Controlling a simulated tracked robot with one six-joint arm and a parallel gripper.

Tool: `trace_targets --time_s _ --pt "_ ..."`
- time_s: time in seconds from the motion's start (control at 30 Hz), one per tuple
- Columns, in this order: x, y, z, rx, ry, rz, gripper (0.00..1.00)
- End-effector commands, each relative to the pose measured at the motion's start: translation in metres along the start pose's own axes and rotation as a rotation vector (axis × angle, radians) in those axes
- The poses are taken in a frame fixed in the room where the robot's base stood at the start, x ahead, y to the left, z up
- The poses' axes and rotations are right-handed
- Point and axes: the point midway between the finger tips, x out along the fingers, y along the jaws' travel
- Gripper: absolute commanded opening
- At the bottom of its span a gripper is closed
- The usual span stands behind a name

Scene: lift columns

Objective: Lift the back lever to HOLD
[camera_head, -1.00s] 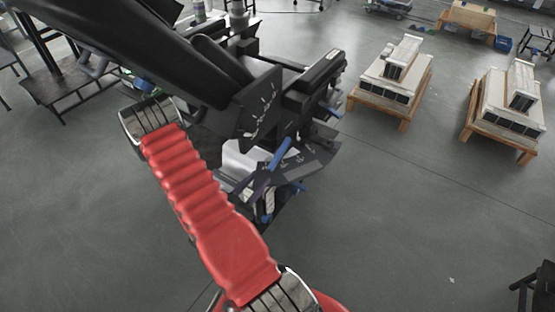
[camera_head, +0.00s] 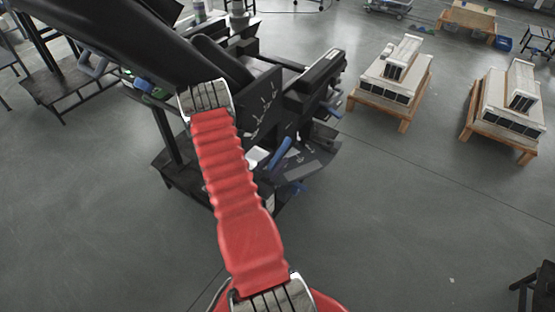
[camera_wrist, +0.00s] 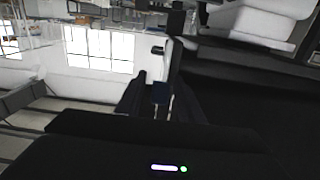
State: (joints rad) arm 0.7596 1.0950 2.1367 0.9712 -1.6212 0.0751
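A black machine (camera_head: 265,105) with blue-handled parts stands at the centre of the head view. One blue handle (camera_head: 281,152) slants up at its front, and another blue part (camera_head: 298,187) sits lower. I cannot tell which is the back lever, and no HOLD mark is readable. My red ribbed arm covers part of the machine, and my gripper does not show clearly in the head view. In the wrist view my gripper (camera_wrist: 160,100) has its two dark fingers apart. A small dark blue piece (camera_wrist: 160,92) shows between them; I cannot tell whether they touch it.
A black table (camera_head: 75,85) is at the left.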

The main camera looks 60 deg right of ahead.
Motion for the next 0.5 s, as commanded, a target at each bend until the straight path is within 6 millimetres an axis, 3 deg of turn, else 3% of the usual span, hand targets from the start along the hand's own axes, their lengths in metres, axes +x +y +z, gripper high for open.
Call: trace_targets --time_s 0.2,0.5 --pt "0.015 0.001 0.000 -0.001 0.001 0.001 0.34" --pt "0.015 0.000 0.000 -0.001 0.001 0.000 0.34"
